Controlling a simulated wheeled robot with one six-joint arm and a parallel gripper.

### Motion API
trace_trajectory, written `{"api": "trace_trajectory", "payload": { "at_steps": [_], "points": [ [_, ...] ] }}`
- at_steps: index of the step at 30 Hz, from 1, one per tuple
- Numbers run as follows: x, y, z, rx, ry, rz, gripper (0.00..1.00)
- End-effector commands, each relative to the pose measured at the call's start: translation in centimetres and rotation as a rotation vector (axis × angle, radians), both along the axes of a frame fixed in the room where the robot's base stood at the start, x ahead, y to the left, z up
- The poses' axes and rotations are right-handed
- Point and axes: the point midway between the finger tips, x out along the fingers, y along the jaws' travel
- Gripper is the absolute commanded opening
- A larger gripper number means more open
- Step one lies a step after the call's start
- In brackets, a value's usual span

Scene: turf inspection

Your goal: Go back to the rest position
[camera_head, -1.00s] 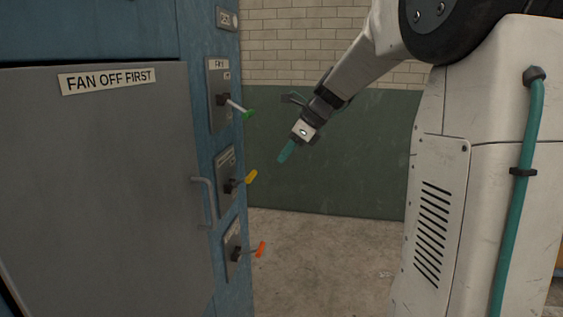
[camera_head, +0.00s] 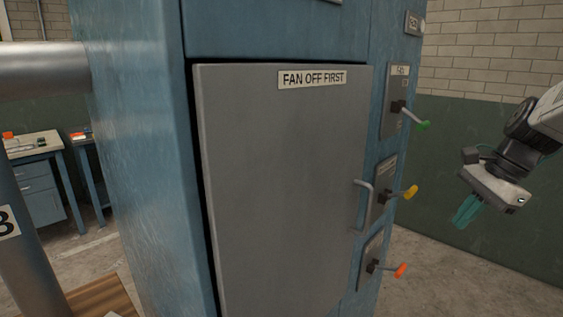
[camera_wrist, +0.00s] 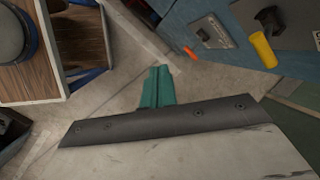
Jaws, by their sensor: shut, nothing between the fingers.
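My gripper (camera_head: 467,212) is at the right of the head view, to the right of the blue cabinet's levers and apart from them. Its teal fingers are together with nothing between them. The fingers also show in the wrist view (camera_wrist: 157,86), over bare floor. The green lever (camera_head: 422,126), the yellow lever (camera_head: 410,192) and the orange lever (camera_head: 400,270) stick out from the cabinet's side. The yellow lever (camera_wrist: 263,49) and orange lever (camera_wrist: 189,52) show in the wrist view too.
The blue cabinet (camera_head: 135,150) has a closed grey door (camera_head: 280,190) with a handle (camera_head: 364,205) and a "FAN OFF FIRST" label (camera_head: 312,79). A workbench (camera_head: 36,147) stands at the far left. A wooden surface (camera_wrist: 78,45) is at the wrist view's upper left.

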Motion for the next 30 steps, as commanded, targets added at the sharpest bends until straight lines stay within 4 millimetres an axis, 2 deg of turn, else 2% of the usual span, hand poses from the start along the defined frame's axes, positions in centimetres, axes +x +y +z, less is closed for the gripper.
{"api": "trace_trajectory", "payload": {
  "at_steps": [1, 6, 9, 13, 15, 18, 22, 30],
  "points": [
    [-2.7, 1.9, -0.1, -0.058, -0.017, 0.173, 0.00],
    [-11.0, 6.0, -1.0, -0.225, -0.061, 0.724, 0.00],
    [-15.3, 7.6, -1.8, -0.304, -0.079, 0.988, 0.00],
    [-19.4, 8.8, -2.6, -0.389, -0.100, 1.208, 0.00],
    [-20.7, 9.4, -2.8, -0.421, -0.114, 1.257, 0.00],
    [-21.7, 10.1, -2.6, -0.450, -0.149, 1.292, 0.00],
    [-21.8, 10.7, -2.0, -0.470, -0.184, 1.317, 0.00],
    [-21.7, 10.7, -2.0, -0.469, -0.184, 1.318, 0.00]
  ]
}}
